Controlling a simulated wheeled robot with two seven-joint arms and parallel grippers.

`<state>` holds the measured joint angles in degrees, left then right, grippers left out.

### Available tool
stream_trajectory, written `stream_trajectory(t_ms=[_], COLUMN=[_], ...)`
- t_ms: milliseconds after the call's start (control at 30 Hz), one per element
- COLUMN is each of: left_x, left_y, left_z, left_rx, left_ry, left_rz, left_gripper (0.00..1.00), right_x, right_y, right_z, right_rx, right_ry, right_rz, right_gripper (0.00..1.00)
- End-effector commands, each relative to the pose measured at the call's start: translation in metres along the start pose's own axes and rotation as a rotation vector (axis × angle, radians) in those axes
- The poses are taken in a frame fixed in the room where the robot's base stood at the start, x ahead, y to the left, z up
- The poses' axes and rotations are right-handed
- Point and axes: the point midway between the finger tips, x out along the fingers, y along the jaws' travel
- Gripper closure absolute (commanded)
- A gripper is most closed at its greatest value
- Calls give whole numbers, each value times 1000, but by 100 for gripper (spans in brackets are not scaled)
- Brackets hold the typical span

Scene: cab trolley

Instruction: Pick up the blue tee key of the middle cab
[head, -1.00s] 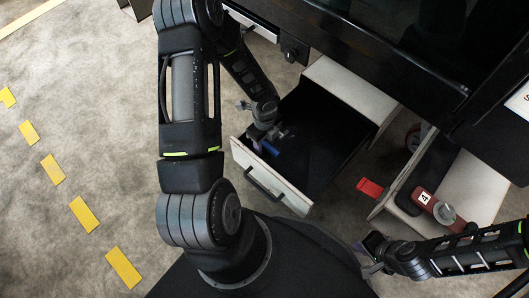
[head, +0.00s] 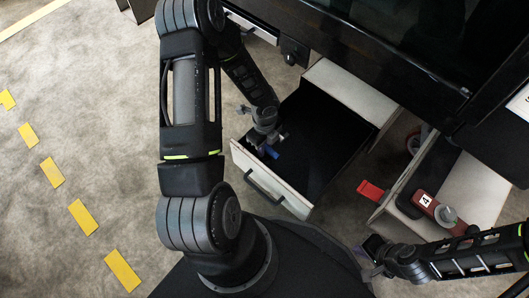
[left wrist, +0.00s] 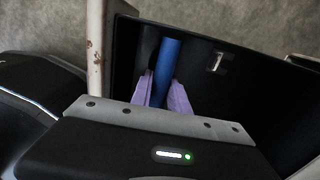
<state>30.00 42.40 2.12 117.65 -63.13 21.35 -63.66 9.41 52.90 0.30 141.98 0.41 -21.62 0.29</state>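The blue tee key (left wrist: 166,68) shows in the left wrist view as a blue bar between the two purple fingers of my left gripper (left wrist: 162,95). Both fingers lie against its sides, so the gripper looks shut on it. In the head view, a bit of the blue key (head: 274,153) shows below my left gripper (head: 264,142), inside the front left part of the open drawer (head: 283,192). The rest of the key is hidden by the gripper. My right gripper (head: 374,256) is at the lower right, away from the drawer; its finger opening is unclear.
The drawer has a pale front with a dark handle (head: 264,186) and a black inside, mostly bare. To the right are a red tab (head: 370,190) and a dark red part marked 4 (head: 427,201) on another open drawer. A black cabinet stands behind.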

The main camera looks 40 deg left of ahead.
Motion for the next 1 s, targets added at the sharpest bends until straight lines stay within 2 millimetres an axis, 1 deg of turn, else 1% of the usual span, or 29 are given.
stream_trajectory(t_ms=[33,233,1000], left_x=[0,0,0], left_y=[0,0,0], left_z=[0,0,0], left_rx=[0,0,0], left_ry=[0,0,0], left_rz=[0,0,0], left_gripper=[84,100,100], right_x=[0,0,0], right_y=[0,0,0], right_z=[0,0,0], right_rx=[0,0,0], right_ry=[0,0,0], right_rz=[0,0,0], right_gripper=[100,100,100])
